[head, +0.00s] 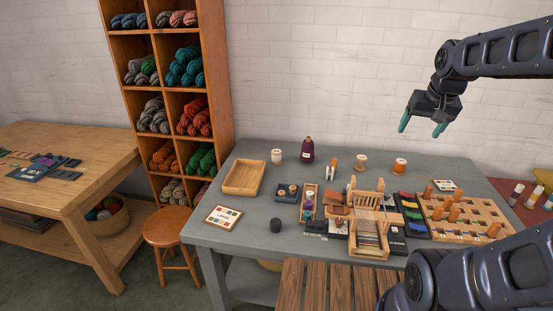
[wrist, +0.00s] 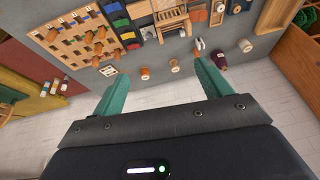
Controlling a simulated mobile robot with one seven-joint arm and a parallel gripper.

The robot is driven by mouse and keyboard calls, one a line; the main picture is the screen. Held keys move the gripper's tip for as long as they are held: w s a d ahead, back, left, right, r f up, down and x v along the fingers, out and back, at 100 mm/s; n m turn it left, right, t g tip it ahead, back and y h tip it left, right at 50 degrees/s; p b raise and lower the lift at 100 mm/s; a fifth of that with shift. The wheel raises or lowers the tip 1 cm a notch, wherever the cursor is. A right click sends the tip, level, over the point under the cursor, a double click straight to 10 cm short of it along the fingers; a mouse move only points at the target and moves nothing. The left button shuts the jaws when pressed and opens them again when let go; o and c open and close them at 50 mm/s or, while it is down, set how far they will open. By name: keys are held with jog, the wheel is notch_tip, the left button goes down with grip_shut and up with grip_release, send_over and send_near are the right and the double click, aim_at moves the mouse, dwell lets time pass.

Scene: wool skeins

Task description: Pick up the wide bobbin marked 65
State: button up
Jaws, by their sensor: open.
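Several bobbins stand upright along the back of the grey table (head: 240,222). One is white (head: 277,156) at the back left, one is cream on wooden ends (head: 361,162), and one is orange (head: 400,165) to its right. In the wrist view I also see the orange bobbin (wrist: 145,73), the cream bobbin (wrist: 174,65) and the white one (wrist: 245,45). Their markings are too small to read, so I cannot tell which is marked 65. My gripper (head: 421,129) is open and empty, high above the back right of the table, with its teal fingers (wrist: 158,78) apart.
A purple bottle (head: 307,150) stands between the white and cream bobbins. A small loom (head: 369,220) fills the table's middle front, with a pegged wooden rack (head: 470,233) at right. A wooden tray (head: 231,190) lies at left. The air around my gripper is clear.

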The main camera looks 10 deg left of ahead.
jog(key=w+a, duration=0.4)
jog(key=w, duration=0.5)
jog(key=w+a, duration=0.3)
jog(key=w, duration=0.5)
jog(key=m+h, duration=0.1)
send_over(276, 153)
jog(key=s, duration=0.2)
notch_tip(276, 153, down, 34)
jog(key=x, duration=1)
jog(key=shift+w+a, duration=0.15)
jog(key=shift+w, duration=0.05)
jog(key=c, duration=1.1)
